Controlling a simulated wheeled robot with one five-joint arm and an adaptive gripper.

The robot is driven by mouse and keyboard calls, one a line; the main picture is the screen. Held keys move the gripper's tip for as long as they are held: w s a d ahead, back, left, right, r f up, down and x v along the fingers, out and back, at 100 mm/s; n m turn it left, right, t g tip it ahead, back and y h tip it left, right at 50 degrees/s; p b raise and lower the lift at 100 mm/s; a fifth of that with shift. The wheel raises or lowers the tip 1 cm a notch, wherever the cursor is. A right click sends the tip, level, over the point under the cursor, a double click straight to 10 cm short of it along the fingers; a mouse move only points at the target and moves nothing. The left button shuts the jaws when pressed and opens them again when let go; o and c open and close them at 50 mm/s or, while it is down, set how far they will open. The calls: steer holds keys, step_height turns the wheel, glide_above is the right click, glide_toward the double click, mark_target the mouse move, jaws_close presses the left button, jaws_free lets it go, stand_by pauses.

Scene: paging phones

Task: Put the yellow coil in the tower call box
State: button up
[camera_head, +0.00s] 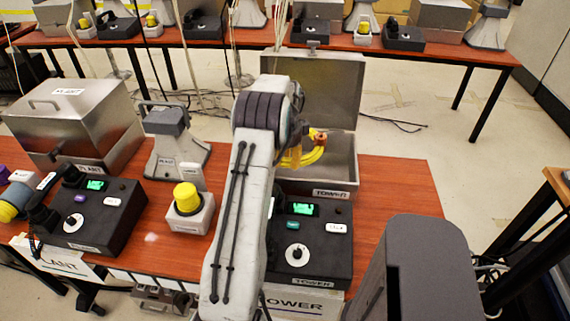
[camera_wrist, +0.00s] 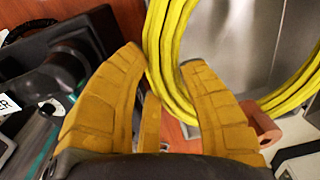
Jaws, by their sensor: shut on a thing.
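My gripper (camera_head: 293,157) is shut on the yellow coil (camera_head: 315,153), which hangs in the opening of the tower call box. In the wrist view the coil (camera_wrist: 173,25) passes between the fingertips of my gripper (camera_wrist: 162,60) and curves off to the right. A brown piece (camera_wrist: 264,130) shows by the right finger. The tower call box (camera_head: 343,172) is a grey metal box labelled TOWER, with its lid (camera_head: 335,85) raised at the back. My arm hides the box's left side. I cannot tell whether the coil touches the box floor.
The black TOWER phone (camera_head: 318,262) stands in front of the box. A yellow-button unit (camera_head: 188,210), a grey horn speaker (camera_head: 175,145) and a closed PLANT box (camera_head: 75,125) stand to the left. The red-brown table (camera_head: 395,190) is bare right of the box.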

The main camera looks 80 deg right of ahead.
steer(key=shift+w+d+f+p, duration=0.2)
steer(key=shift+d+f, duration=0.15)
steer(key=shift+d, duration=0.25)
steer(key=shift+w+d+f+p, duration=0.15)
steer(key=shift+w+d+f, duration=0.15)
steer(key=shift+d, duration=0.35)
steer(key=shift+w+d+f+p, duration=0.2)
steer(key=shift+d+f, duration=0.2)
steer(key=shift+d, duration=0.2)
step_height(320, 180, down, 4)
steer(key=shift+f+p, duration=0.1)
steer(key=shift+p, duration=0.5)
steer(key=shift+s+a+f+b, duration=0.1)
steer(key=shift+a+f+b, duration=0.1)
steer(key=shift+f+b, duration=0.45)
steer(key=o, duration=0.9)
steer(key=shift+a+f, duration=0.1)
steer(key=shift+r+p, duration=0.8)
step_height(320, 180, up, 12)
steer(key=shift+b, duration=0.8)
